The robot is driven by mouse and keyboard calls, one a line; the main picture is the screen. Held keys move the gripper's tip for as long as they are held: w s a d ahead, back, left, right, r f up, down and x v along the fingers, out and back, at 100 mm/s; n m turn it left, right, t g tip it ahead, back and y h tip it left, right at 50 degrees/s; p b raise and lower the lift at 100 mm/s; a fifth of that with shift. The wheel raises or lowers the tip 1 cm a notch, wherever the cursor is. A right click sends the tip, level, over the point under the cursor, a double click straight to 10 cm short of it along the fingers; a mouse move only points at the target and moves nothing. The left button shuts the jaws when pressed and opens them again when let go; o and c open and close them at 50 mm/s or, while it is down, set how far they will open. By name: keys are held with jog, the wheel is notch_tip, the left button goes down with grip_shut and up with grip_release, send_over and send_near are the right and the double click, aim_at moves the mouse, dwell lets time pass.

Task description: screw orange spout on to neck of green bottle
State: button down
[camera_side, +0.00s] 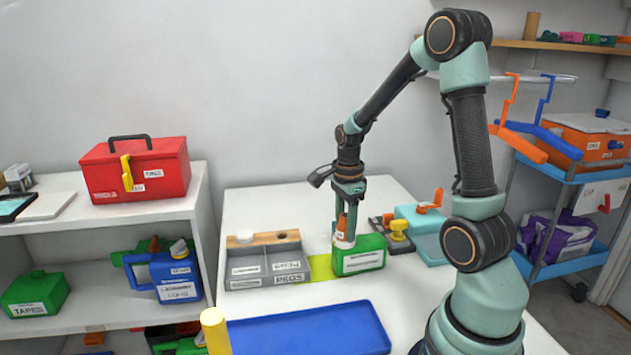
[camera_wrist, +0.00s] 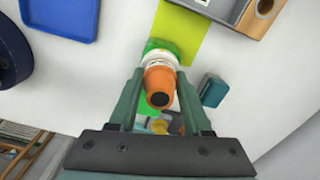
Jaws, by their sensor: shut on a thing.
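The green bottle (camera_side: 361,256) stands upright on the white table, with a white label on its front. The orange spout (camera_side: 341,224) is at the bottle's white neck (camera_side: 343,242). My gripper (camera_side: 346,228) points down over the bottle and is shut on the spout. In the wrist view the spout (camera_wrist: 159,86) sits between my two fingers, its dark tip facing the camera. The white neck (camera_wrist: 160,58) and part of the green bottle (camera_wrist: 159,45) show behind it. I cannot tell whether the spout is seated on the neck.
A lime green mat (camera_side: 322,267) lies left of the bottle. A grey labelled tray (camera_side: 263,264) is further left, and a blue tray (camera_side: 308,331) is in front. A yellow and grey clamp-like item (camera_side: 398,231) stands close on the right, by a teal box (camera_side: 428,236).

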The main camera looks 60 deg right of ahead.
jog(key=shift+s+a+f+m, duration=0.1)
jog(key=shift+s+f+m, duration=0.05)
jog(key=shift+m, duration=1.05)
jog(key=shift+c, duration=1.3)
grip_release()
notch_tip(320, 180, up, 2)
jog(key=shift+r, duration=3.65)
